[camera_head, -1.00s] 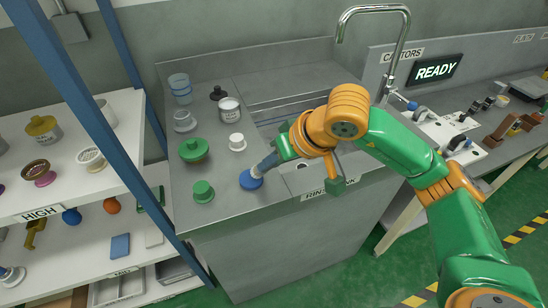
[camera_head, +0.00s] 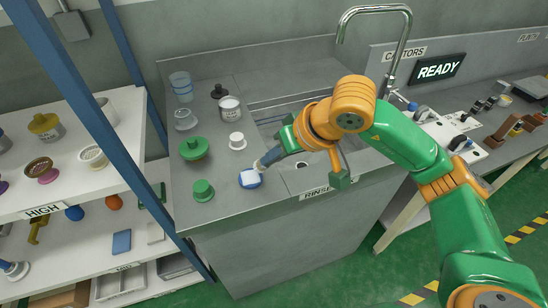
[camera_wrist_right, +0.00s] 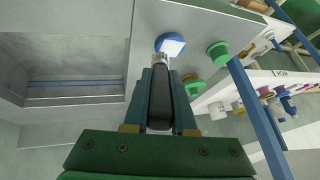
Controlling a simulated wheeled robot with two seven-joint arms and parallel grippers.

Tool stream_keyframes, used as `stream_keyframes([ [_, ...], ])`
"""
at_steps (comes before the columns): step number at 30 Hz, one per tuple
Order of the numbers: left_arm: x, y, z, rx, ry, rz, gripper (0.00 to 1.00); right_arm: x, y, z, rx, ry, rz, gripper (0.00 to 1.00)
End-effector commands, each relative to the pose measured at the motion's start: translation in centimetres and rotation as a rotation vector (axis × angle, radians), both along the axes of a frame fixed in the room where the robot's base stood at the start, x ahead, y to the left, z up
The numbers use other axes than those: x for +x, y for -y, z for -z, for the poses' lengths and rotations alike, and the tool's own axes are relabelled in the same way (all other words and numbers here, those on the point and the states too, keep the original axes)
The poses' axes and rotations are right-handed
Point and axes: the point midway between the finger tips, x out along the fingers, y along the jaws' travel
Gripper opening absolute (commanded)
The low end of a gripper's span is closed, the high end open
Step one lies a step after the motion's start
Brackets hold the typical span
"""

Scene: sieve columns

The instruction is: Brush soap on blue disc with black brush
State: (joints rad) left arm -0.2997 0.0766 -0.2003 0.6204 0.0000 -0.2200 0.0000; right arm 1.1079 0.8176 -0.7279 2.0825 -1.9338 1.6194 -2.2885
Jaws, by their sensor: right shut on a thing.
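The blue disc (camera_head: 250,179) lies on the grey counter near its front left, with a white layer over most of its top. It also shows in the wrist view (camera_wrist_right: 170,45), with a blue rim around the white. My right gripper (camera_head: 282,149) is shut on the black brush (camera_wrist_right: 160,98), whose dark handle sits between the fingers. The brush points at the disc, its pale head end at the disc's edge; I cannot tell whether they touch. My left gripper is not in view.
A green knobbed disc (camera_head: 202,191) and a larger green one (camera_head: 194,148) stand left of the blue disc. A white piece (camera_head: 237,141) and a tin (camera_head: 230,108) stand behind. The sink (camera_head: 290,115) and tap (camera_head: 392,60) are right; a loaded shelf (camera_head: 75,195) is left.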

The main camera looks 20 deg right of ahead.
Motion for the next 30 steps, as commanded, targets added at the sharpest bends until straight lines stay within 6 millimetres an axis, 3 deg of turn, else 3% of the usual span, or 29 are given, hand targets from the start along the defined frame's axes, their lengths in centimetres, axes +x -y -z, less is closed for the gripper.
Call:
stream_keyframes([
  [1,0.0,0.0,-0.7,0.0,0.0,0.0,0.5,-0.1,0.0,-1.0,0.001,0.002,-0.001,0.0],
  [18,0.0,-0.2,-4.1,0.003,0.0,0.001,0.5,-1.0,0.2,-6.1,0.001,0.003,0.007,0.0],
  [30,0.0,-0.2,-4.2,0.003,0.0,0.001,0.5,-1.1,0.2,-6.4,0.001,0.002,0.009,0.0],
])
